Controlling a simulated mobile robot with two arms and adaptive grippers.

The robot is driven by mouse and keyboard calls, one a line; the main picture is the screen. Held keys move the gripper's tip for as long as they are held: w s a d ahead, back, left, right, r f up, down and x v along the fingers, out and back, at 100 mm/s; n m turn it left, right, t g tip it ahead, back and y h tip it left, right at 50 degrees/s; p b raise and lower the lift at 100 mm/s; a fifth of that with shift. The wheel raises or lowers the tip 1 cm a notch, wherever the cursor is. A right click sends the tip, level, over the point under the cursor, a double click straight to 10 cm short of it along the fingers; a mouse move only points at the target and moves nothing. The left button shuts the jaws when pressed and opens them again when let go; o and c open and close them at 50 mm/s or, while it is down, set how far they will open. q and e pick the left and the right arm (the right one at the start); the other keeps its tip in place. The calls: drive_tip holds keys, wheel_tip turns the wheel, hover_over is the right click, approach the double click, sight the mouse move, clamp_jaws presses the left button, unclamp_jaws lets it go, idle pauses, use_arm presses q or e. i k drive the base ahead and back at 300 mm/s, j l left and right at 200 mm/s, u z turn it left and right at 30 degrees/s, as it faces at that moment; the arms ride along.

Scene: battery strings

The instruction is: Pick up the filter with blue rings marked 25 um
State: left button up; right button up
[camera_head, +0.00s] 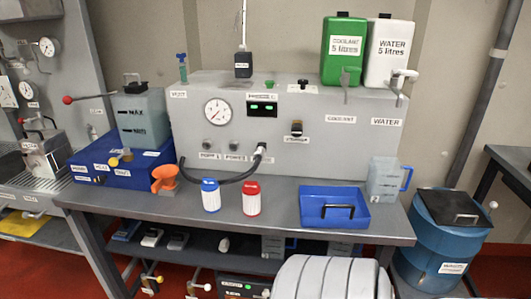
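A white filter with blue rings (210,195) stands upright on the grey bench, left of the middle. A similar white filter with red rings (251,198) stands just to its right, a small gap apart. The small print on both is too small to read, so I cannot confirm the 25 um mark. Neither of my grippers is in view, and nothing is seen touching the filters.
The bench front (280,222) is clear.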

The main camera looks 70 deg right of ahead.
sight(210, 187)
drive_tip(key=z, duration=1.9)
drive_tip(key=i+l, duration=0.35)
drive_tip(key=l, duration=0.15)
